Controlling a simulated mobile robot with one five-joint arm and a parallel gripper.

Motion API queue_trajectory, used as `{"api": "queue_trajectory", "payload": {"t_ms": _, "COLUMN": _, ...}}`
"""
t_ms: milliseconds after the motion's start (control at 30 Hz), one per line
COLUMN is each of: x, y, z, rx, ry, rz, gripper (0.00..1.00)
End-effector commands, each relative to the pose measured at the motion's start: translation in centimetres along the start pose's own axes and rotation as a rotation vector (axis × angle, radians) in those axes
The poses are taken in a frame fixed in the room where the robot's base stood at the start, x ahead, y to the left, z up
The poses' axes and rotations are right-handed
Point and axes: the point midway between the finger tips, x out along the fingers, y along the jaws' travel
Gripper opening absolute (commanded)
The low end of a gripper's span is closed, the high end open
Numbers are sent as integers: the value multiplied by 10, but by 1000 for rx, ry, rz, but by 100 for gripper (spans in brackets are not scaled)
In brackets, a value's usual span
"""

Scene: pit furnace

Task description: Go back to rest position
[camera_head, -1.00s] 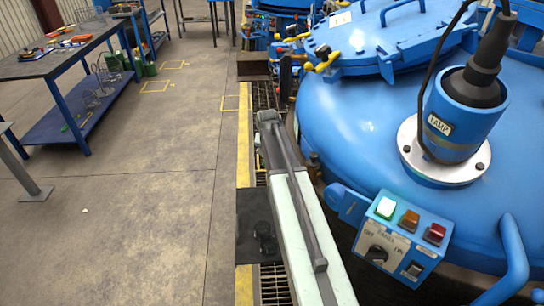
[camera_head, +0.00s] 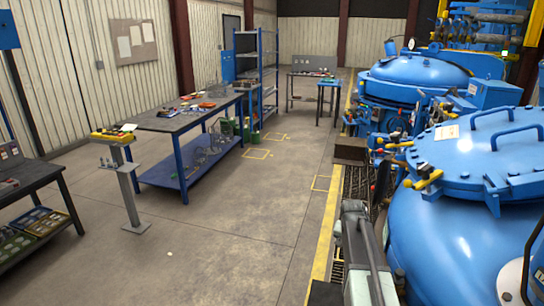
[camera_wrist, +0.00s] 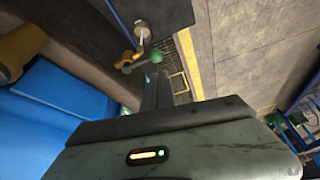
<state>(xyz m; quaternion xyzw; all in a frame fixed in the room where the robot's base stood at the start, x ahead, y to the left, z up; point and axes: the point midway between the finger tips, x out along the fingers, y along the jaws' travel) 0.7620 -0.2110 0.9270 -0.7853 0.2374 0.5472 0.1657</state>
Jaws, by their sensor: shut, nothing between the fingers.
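My gripper (camera_wrist: 158,86) shows in the wrist view as narrow dark fingers, together and empty. They extend beyond my grey wrist housing, which has a small lit indicator. Past the fingertips are a brass valve fitting (camera_wrist: 138,50) with a green knob and a strip of floor grating. No contact with the fitting can be made out. In the head view my grey arm (camera_head: 362,258) reaches forward at the bottom, just left of the near blue furnace (camera_head: 440,245). My fingers cannot be made out there.
The blue furnace lid (camera_head: 475,150) with handles and yellow-tipped clamps is close on the right. Another blue furnace (camera_head: 410,75) stands behind. A workbench (camera_head: 165,122), a control pedestal (camera_head: 130,195) and a dark table (camera_head: 30,178) stand left. The concrete floor (camera_head: 235,225) between is clear.

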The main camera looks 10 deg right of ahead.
Motion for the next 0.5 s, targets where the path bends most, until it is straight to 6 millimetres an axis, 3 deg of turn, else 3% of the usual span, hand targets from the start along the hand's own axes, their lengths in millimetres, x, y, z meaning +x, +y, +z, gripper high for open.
{"api": "queue_trajectory", "payload": {"t_ms": 33, "x": -8, "y": -28, "z": 21, "rx": -42, "ry": -2, "rz": -18, "gripper": 0}}
{"api": "queue_trajectory", "payload": {"t_ms": 100, "x": -22, "y": -62, "z": 66, "rx": -108, "ry": -29, "rz": -45, "gripper": 0}}
{"api": "queue_trajectory", "payload": {"t_ms": 200, "x": -44, "y": -89, "z": 141, "rx": -241, "ry": -105, "rz": -70, "gripper": 0}}
{"api": "queue_trajectory", "payload": {"t_ms": 333, "x": -68, "y": -91, "z": 221, "rx": -413, "ry": -220, "rz": -90, "gripper": 0}}
{"api": "queue_trajectory", "payload": {"t_ms": 400, "x": -76, "y": -80, "z": 247, "rx": -481, "ry": -278, "rz": -96, "gripper": 0}}
{"api": "queue_trajectory", "payload": {"t_ms": 500, "x": -82, "y": -72, "z": 263, "rx": -556, "ry": -336, "rz": -103, "gripper": 0}}
